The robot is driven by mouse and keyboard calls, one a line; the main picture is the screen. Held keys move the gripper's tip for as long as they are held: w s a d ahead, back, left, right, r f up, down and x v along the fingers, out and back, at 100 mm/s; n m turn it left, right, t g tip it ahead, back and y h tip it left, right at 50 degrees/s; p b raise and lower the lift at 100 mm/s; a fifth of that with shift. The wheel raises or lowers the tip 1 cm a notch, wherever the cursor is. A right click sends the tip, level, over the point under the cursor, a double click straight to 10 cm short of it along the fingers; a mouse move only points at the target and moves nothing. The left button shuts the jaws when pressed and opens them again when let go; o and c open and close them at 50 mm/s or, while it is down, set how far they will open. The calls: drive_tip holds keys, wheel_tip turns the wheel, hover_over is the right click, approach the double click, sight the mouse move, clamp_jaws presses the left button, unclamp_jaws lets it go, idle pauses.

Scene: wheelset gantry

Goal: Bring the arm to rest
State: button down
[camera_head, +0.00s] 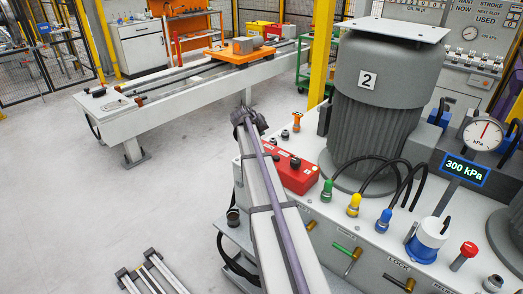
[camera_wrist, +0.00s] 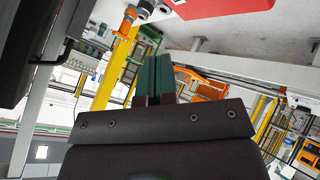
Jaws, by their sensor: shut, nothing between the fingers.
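My gripper (camera_wrist: 157,65) shows in the wrist view, with its two dark green fingers side by side, closed together, and nothing between them. The fingers point away from the dark gripper body at the bottom of the picture. In the wrist view the scene is tilted, and the fingertips lie below a red box (camera_wrist: 207,6) and an orange-topped fitting (camera_wrist: 130,14), apart from both in the picture. In the head view my pale arm link rises from the bottom centre to a dark joint beside the red box (camera_head: 293,172). I cannot make out my gripper there.
A grey machine cylinder marked 2 (camera_head: 378,125) stands on the white bench at right. A gauge (camera_head: 482,134) and a 300 kPa display (camera_head: 465,170) stand nearby. A long rail table (camera_head: 150,112) with an orange carriage (camera_head: 240,54) is behind. Floor at left (camera_head: 90,205) is clear.

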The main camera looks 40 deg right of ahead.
drive_tip(key=s+a+f+n+g+y, duration=0.1)
drive_tip(key=s+a+y, duration=0.2)
drive_tip(key=s+a, duration=0.5)
drive_tip(key=s+a+f+n+g+y, duration=0.1)
drive_tip(key=s+a, duration=0.8)
drive_tip(key=a, duration=1.2)
drive_tip(key=s+a+f+n+g+y, duration=0.1)
drive_tip(key=s+a+f+n+y, duration=0.1)
drive_tip(key=s+a, duration=0.7)
drive_tip(key=a+f+y, duration=0.1)
drive_tip(key=a+y, duration=0.1)
drive_tip(key=a, duration=0.3)
drive_tip(key=shift+s+a+n+y, duration=0.2)
drive_tip(key=shift+a+n+y, duration=0.05)
drive_tip(key=shift+n+y, duration=0.05)
drive_tip(key=shift+f, duration=0.1)
